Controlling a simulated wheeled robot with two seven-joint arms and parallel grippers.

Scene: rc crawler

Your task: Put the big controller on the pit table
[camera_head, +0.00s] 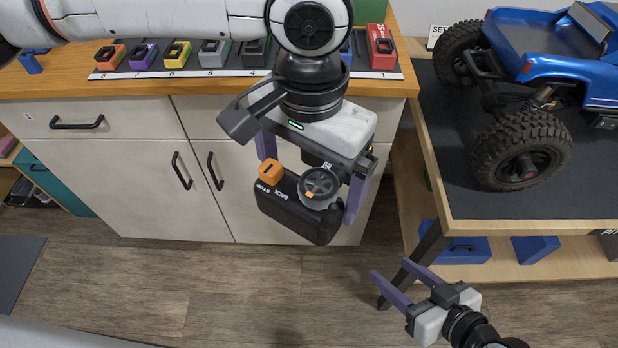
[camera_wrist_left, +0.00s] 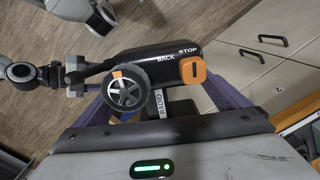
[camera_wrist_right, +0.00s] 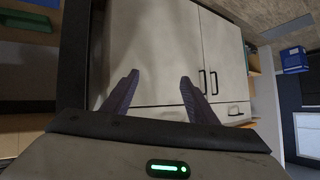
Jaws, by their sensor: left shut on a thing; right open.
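The big controller (camera_head: 295,215) is black, with an orange STOP switch, a grey wheel knob and the word BACK. My left gripper (camera_head: 308,185) is shut on it and holds it in the air in front of the white cabinet. The controller also shows between the purple fingers in the left wrist view (camera_wrist_left: 165,72). My right gripper (camera_head: 405,282) is open and empty, low in front of the pit table. The pit table (camera_head: 455,200) has a dark mat and a wooden edge, at the right. In the right wrist view my right fingers (camera_wrist_right: 158,95) have only the cabinet beyond them.
A blue crawler (camera_head: 560,75) with big tires stands on the pit table. The mat's front left part is bare. Blue boxes (camera_head: 462,250) lie on the shelf below. A wooden counter (camera_head: 100,85) at the back left carries a numbered row of small coloured devices.

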